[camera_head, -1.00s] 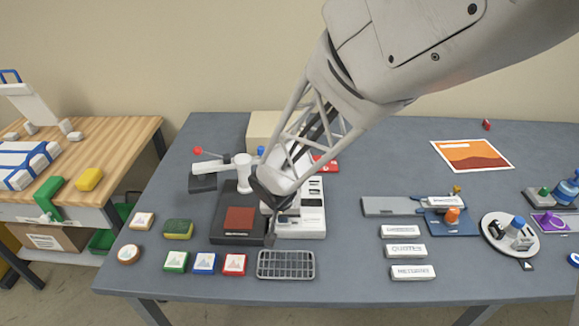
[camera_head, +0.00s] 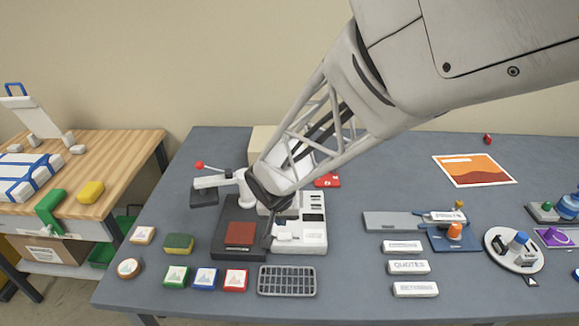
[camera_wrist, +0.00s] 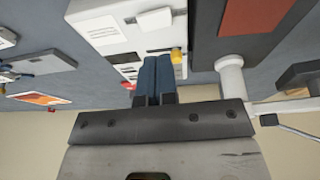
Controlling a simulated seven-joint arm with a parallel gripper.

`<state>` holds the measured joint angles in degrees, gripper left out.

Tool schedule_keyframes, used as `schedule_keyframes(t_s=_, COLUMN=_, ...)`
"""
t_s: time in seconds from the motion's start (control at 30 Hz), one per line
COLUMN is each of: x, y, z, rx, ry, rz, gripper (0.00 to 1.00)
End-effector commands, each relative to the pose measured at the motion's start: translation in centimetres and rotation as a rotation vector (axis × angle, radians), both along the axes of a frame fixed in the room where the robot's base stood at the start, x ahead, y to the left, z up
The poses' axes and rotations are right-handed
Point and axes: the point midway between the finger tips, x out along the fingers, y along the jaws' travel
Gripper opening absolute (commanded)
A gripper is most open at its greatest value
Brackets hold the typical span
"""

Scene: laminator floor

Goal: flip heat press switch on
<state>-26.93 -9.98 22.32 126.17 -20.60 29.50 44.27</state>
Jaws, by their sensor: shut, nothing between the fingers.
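The heat press (camera_head: 238,212) has a dark base with a brown-red plate, a white post and a lever ending in a red ball, at the left-middle of the table. Its white control box (camera_head: 314,240) stands right beside it. In the wrist view the white box (camera_wrist: 105,30) shows a raised light block (camera_wrist: 155,19), perhaps the switch. My gripper (camera_wrist: 158,62) is shut, empty, with dark blue fingers pointing at that block; I cannot tell whether they touch it. A small yellow part (camera_wrist: 177,55) is right beside the fingertips. In the head view my wrist hides part of the box.
A wire rack (camera_head: 287,281), a sponge (camera_head: 179,244) and several coloured blocks lie along the front. Several white label blocks (camera_head: 409,267) lie to the right. An orange print (camera_head: 474,170) lies at the back right.

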Motion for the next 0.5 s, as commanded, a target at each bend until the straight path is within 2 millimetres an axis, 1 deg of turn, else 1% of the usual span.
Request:
schedule_keyframes(t_s=0.03, x=-0.2, y=0.1, z=0.8, rx=0.002, ry=-0.003, rz=0.001, gripper=0.00)
schedule_keyframes(t_s=0.3, x=-1.4, y=0.3, z=4.7, rx=0.002, ry=-0.003, rz=0.002, gripper=0.00)
schedule_keyframes(t_s=0.5, x=-2.1, y=0.4, z=7.1, rx=0.001, ry=-0.001, rz=-0.001, gripper=0.00)
